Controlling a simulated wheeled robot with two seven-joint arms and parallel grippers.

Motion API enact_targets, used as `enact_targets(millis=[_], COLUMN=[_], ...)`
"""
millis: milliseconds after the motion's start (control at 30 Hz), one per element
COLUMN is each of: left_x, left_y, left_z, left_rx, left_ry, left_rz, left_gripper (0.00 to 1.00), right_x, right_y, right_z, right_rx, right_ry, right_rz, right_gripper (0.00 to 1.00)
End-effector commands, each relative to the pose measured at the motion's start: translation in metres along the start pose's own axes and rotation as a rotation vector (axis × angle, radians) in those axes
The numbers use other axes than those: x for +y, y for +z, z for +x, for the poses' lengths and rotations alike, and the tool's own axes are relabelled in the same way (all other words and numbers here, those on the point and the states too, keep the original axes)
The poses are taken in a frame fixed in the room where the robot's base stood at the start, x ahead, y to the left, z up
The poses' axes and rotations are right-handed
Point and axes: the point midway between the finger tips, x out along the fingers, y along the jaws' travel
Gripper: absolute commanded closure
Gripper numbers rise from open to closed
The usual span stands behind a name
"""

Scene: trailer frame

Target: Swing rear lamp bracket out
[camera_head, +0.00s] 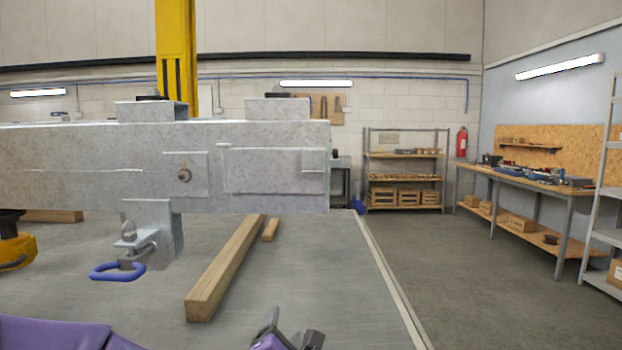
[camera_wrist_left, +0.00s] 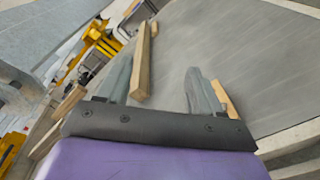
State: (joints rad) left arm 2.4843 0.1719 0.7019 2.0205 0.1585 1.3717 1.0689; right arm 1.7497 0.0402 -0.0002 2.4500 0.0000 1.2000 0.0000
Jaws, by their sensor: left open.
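The galvanised trailer beam (camera_head: 90,160) crosses the left half of the head view. A flat rectangular plate (camera_head: 275,168) lies against its face near the right end; it looks like the rear lamp bracket, folded flat. My left gripper (camera_head: 288,334) is at the bottom edge of the head view, low and well apart from the plate, partly cut off. In the left wrist view its two grey fingers (camera_wrist_left: 160,85) stand apart with nothing held between them; the floor and wood lie beyond. The plate is not clear in that view. My right gripper is not in view.
A long wooden bar (camera_head: 225,270) and a short wood piece (camera_head: 270,230) lie on the grey surface below the beam. A bracket (camera_head: 155,225) with a blue loop handle (camera_head: 118,272) hangs below the beam. Shelves (camera_head: 405,165) and a workbench (camera_head: 530,185) stand far off right.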

Motion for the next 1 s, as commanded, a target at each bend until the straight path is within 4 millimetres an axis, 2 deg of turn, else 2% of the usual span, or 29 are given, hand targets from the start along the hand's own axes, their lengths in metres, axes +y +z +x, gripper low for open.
enact_targets(millis=[33, 100, 200, 300, 367, 467, 800, 1000], left_x=[0.037, 0.089, 0.142, 0.172, 0.181, 0.190, 0.215, 0.219], left_y=[0.051, 0.115, 0.176, 0.207, 0.216, 0.224, 0.246, 0.249], left_z=[-0.006, -0.027, -0.064, -0.091, -0.097, -0.091, -0.026, -0.008], left_rx=[-0.088, -0.205, -0.341, -0.423, -0.445, -0.452, -0.450, -0.451], left_ry=[0.081, 0.154, 0.201, 0.212, 0.213, 0.213, 0.212, 0.210], left_rz=[-0.181, -0.427, -0.688, -0.832, -0.873, -0.891, -0.883, -0.882], left_gripper=[0.34, 0.34, 0.34, 0.34, 0.34, 0.34, 0.34, 0.34], right_x=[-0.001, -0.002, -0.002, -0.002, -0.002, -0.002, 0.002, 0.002], right_y=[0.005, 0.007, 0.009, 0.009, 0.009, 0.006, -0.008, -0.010], right_z=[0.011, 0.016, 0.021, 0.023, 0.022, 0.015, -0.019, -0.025], right_rx=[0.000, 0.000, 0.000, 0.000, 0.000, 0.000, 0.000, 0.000], right_ry=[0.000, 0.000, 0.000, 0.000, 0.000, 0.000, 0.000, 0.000], right_rz=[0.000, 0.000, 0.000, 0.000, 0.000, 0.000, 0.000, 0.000], right_gripper=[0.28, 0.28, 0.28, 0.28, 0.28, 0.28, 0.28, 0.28])
